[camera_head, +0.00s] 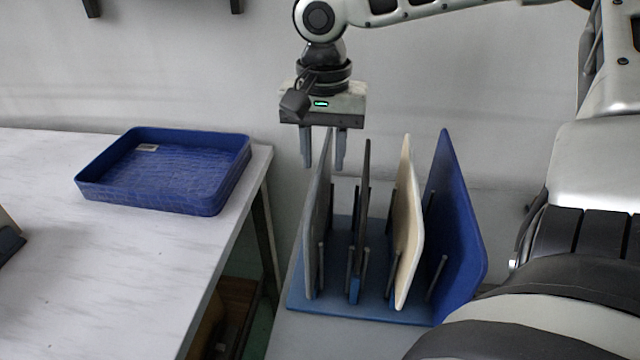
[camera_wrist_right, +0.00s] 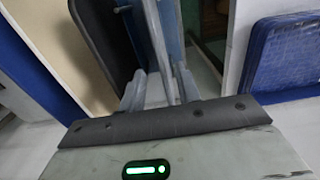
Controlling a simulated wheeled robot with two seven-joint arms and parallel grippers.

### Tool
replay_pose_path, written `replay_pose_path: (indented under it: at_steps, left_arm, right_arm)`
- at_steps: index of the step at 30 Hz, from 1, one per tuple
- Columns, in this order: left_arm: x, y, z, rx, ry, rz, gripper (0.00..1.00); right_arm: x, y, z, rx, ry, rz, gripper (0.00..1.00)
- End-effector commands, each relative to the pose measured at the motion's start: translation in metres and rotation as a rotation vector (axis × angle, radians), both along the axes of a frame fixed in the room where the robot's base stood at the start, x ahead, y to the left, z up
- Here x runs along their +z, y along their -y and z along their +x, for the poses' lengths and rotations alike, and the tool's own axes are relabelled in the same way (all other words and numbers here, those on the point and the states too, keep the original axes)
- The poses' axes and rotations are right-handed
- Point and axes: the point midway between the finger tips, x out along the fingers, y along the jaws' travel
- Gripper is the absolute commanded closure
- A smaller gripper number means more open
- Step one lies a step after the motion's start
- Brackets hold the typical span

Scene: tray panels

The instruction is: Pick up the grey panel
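The grey panel (camera_head: 317,220) stands upright, edge-on, as the leftmost panel in a blue rack (camera_head: 297,290). My right gripper (camera_head: 323,163) points down above the rack's left side, its fingers apart. The grey panel's top rises to the height of the fingertips and appears between them in the head view. In the right wrist view the gripper (camera_wrist_right: 160,92) shows its two fingers, with the thin grey panel (camera_wrist_right: 157,40) running up between them. Whether the fingers touch it cannot be told. My left gripper cannot be made out.
To the right in the rack stand a black panel (camera_head: 364,200), a cream panel (camera_head: 407,225) and a blue panel (camera_head: 452,230), with thin posts between. A blue tray (camera_head: 235,180) sits on the white table (camera_head: 130,255) at left; the table's front is mostly clear.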

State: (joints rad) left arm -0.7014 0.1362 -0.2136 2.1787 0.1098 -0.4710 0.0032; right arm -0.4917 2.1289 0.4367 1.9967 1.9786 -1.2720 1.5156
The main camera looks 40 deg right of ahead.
Motion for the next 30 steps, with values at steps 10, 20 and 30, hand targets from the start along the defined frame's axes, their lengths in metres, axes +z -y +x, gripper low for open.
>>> replay_pose_path:
  at_steps: [10,20,30]
  left_arm:
    - [0.003,0.001,0.004,0.003,0.019,-0.01,0.64]
    - [0.002,0.0,0.005,0.003,0.023,-0.009,0.64]
    - [0.002,0.0,0.005,0.004,0.025,-0.007,0.64]
  right_arm:
    - [-0.035,-0.002,0.0,0.0,-0.005,0.001,0.67]
    - [-0.064,-0.002,0.001,0.0,0.001,0.001,0.67]
    - [-0.063,-0.002,0.001,0.0,0.001,0.001,1.0]
